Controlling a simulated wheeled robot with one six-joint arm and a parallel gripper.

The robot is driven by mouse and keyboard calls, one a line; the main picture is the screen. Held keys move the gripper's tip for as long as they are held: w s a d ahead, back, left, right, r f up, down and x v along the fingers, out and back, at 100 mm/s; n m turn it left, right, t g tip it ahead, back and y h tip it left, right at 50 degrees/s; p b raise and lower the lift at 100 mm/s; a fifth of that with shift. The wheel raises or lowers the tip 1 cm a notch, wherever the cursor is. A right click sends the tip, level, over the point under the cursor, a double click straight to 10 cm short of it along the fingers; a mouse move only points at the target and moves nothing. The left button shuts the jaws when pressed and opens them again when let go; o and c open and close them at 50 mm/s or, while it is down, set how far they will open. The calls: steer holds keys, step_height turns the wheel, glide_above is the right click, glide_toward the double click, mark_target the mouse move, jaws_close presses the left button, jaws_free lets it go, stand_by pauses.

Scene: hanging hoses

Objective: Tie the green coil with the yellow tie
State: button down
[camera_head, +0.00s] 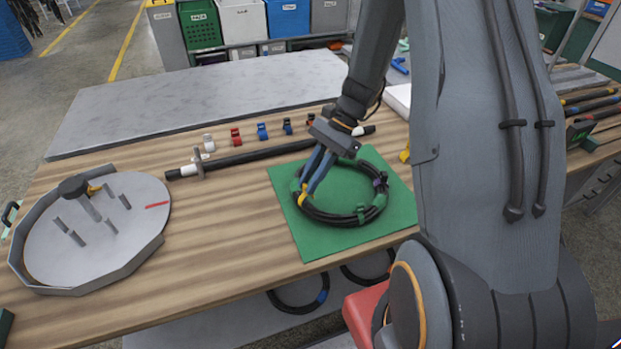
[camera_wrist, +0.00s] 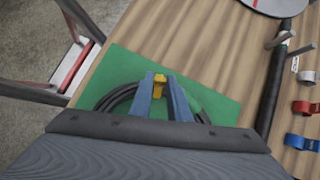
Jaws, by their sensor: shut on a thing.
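A black hose coil (camera_head: 330,217) with green bands and a dark purplish band lies flat on a green mat (camera_head: 305,246). My gripper (camera_head: 306,192) reaches down over the left side of the coil, its blue fingers shut on a small yellow tie (camera_head: 302,199). The tie is at the coil's left edge; whether it goes around the hose I cannot tell. In the wrist view the yellow tie (camera_wrist: 160,82) sits between the fingertips, and part of the coil (camera_wrist: 115,98) shows behind the fingers. The rest of the coil is hidden there by my gripper.
A round grey plate with pegs (camera_head: 95,225) stands at the left of the table. A black rod (camera_head: 255,155) lies behind the mat, with red (camera_head: 236,137) and blue (camera_head: 262,132) clips beyond it. Another yellow piece (camera_head: 405,155) is by the mat's right corner. Coils hang below the front edge.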

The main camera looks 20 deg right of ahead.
steer(key=shift+f+b, duration=0.7)
steer(key=shift+f, duration=0.85)
stand_by(0.5)
steer(key=c, duration=1.6)
jaws_free()
steer(key=b+v, duration=0.2)
steer(key=v, duration=0.6)
steer(key=s+a+r+n+t+h, duration=0.1)
steer(key=s+a+n+h, duration=0.1)
steer(key=s+n, duration=0.1)
steer(key=s+a+r+n+t+h, duration=0.1)
steer(key=s+a+n+h, duration=0.1)
steer(key=s+n, duration=0.2)
steer(key=s+a+r+n+t+h, duration=0.1)
steer(key=s+a+n+h, duration=0.1)
steer(key=n, duration=0.5)
steer(key=shift+s+r+h, duration=0.1)
steer(key=shift+s+h, duration=0.4)
steer(key=shift+s, duration=0.65)
